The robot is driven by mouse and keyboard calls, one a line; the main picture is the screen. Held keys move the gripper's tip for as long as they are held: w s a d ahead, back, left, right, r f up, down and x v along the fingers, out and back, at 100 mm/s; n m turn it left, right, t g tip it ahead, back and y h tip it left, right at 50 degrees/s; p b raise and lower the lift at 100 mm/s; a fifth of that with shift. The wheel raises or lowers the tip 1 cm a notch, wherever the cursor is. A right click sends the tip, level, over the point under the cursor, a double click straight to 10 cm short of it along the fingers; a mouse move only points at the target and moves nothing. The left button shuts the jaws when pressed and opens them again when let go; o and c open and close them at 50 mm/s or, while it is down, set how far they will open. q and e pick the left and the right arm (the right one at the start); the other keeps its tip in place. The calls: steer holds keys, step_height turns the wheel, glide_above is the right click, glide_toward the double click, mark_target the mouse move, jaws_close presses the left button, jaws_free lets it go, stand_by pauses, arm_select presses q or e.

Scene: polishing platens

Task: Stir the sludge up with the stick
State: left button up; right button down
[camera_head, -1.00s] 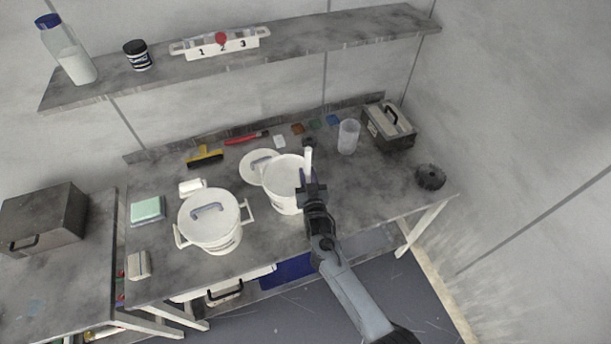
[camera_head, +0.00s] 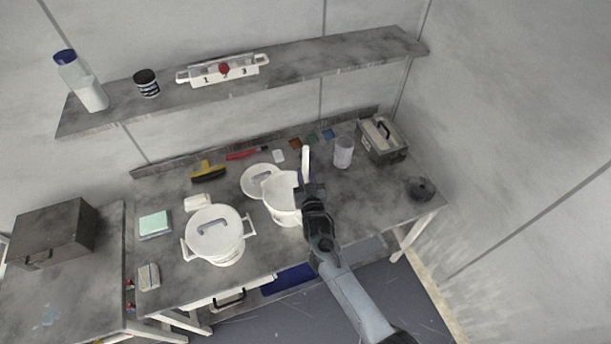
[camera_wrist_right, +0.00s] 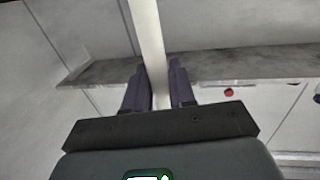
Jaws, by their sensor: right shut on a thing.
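My right gripper (camera_head: 312,190) is shut on a white stick (camera_head: 305,160), which stands nearly upright in its jaws. In the right wrist view the stick (camera_wrist_right: 149,45) runs up between the two dark fingers (camera_wrist_right: 158,88). The gripper is at the right rim of an open white bucket (camera_head: 281,207) on the bench. The gripper hides part of the bucket's right side. I cannot tell whether the stick's lower end is inside the bucket, and the sludge cannot be made out. A round white lid (camera_head: 258,182) with a grey handle lies behind the bucket. My left gripper is not in view.
A lidded white bucket (camera_head: 216,237) stands to the left of the open one. A clear beaker (camera_head: 343,153), a grey toolbox (camera_head: 382,139) and a dark round object (camera_head: 421,189) are to the right. A shelf (camera_head: 310,73) runs above the bench.

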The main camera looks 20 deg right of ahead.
mark_target(307, 152)
step_height(307, 152, up, 12)
steer(key=p, duration=1)
steer(key=shift+r, duration=0.25)
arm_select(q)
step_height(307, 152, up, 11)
arm_select(e)
steer(key=shift+r, duration=0.1)
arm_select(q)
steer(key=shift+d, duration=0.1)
